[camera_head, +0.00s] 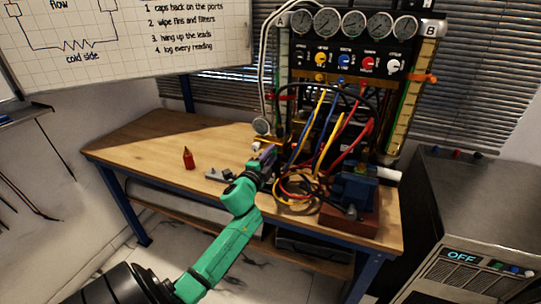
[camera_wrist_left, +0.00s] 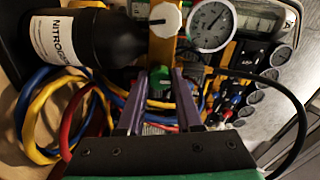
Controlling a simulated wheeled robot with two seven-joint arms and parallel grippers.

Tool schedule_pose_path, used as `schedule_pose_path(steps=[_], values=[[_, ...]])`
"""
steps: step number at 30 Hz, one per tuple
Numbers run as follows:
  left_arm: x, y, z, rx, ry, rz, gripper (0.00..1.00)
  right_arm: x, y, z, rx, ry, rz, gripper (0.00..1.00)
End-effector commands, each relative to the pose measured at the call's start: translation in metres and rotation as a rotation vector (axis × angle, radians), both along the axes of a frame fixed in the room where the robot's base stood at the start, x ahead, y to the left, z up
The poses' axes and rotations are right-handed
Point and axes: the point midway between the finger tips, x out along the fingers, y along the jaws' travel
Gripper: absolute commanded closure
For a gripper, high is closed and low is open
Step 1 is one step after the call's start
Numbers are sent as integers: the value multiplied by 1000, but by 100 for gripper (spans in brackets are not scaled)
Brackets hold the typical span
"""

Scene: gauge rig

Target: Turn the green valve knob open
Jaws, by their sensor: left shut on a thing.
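The green valve knob (camera_wrist_left: 159,80) shows in the left wrist view, between the tips of my left gripper (camera_wrist_left: 160,84). The two purple-grey fingers stand on either side of it, and the gripper is shut on it. Part of the knob is hidden by the fingers. In the head view, my left gripper (camera_head: 265,154) reaches over the bench to the front of the gauge rig (camera_head: 340,62). The knob cannot be made out in that view, behind the gripper and hoses. My right gripper is in neither view.
A black nitrogen bottle (camera_wrist_left: 85,38), a white knob (camera_wrist_left: 165,19) and a dial gauge (camera_wrist_left: 211,26) are close to the fingers. Coloured hoses (camera_head: 300,184) and a blue vise (camera_head: 356,186) crowd the right. A small red bottle (camera_head: 188,159) stands on the bench (camera_head: 150,146), whose left part is mostly clear.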

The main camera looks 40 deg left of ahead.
Motion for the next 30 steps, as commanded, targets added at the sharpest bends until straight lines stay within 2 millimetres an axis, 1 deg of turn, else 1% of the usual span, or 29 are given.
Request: schedule_pose_path(steps=[3, 4, 5, 6, 16, 20, 23, 30], values=[[0, 0, 0, -1, 0, 1, 100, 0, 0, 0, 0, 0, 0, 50], [0, 0, 0, -1, 0, 1, 62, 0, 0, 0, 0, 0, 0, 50], [0, 0, 0, -1, 0, 1, 50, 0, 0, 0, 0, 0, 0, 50], [0, 0, 0, -1, 0, 1, 36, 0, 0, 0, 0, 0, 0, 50], [-1, 0, 0, 1, 0, 0, 36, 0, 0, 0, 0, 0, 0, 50], [-13, -4, -2, 0, 2, 0, 36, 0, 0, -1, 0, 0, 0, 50], [-33, -10, -2, 0, 2, -1, 36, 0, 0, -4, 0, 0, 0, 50], [-101, -30, -5, -2, 4, 1, 36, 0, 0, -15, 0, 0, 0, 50]])
